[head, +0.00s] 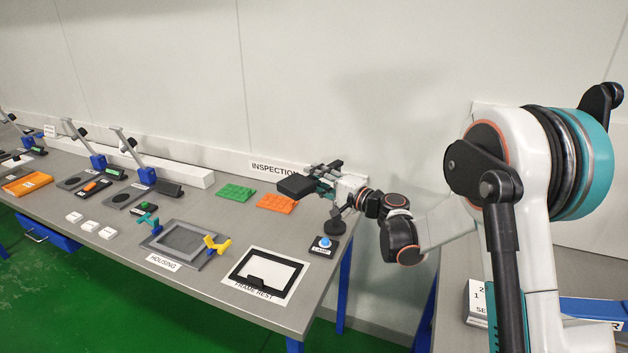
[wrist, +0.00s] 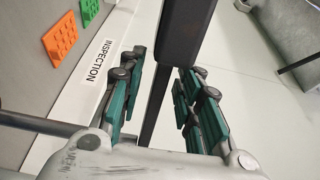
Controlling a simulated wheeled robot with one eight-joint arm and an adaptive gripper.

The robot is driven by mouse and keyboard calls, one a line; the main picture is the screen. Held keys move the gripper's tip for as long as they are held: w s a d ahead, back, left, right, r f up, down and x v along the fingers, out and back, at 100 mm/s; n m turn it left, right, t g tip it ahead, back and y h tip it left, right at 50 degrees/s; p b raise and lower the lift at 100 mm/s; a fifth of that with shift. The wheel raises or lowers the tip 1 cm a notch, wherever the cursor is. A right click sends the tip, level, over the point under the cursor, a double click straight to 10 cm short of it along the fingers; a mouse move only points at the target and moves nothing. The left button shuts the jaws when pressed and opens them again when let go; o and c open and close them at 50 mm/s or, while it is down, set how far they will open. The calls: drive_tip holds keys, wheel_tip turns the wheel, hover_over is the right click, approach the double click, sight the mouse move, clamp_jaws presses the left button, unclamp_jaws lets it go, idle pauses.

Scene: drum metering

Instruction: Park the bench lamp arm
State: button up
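The bench lamp has a dark block-shaped head (head: 296,187) above the bench's right end. Its round black base (head: 335,227) stands near the right edge. In the wrist view the dark lamp head (wrist: 187,28) and a thin dark lamp arm (wrist: 154,100) show between the finger pads. My gripper (head: 322,183) is at the lamp, just right of the head in the head view. In the wrist view its green-padded fingers (wrist: 162,98) are apart, one on each side of the lamp arm, with visible gaps. My gripper hides part of the lamp arm in the head view.
A blue button box (head: 325,243) sits next to the lamp base. Orange (head: 276,203) and green (head: 235,192) trays lie by the INSPECTION label and wall. The frame rest (head: 284,261) and housing fixture (head: 184,238) are in front. Bare bench lies between them.

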drive_tip(key=shift+w+a, duration=0.3)
drive_tip(key=shift+a, duration=0.15)
clamp_jaws()
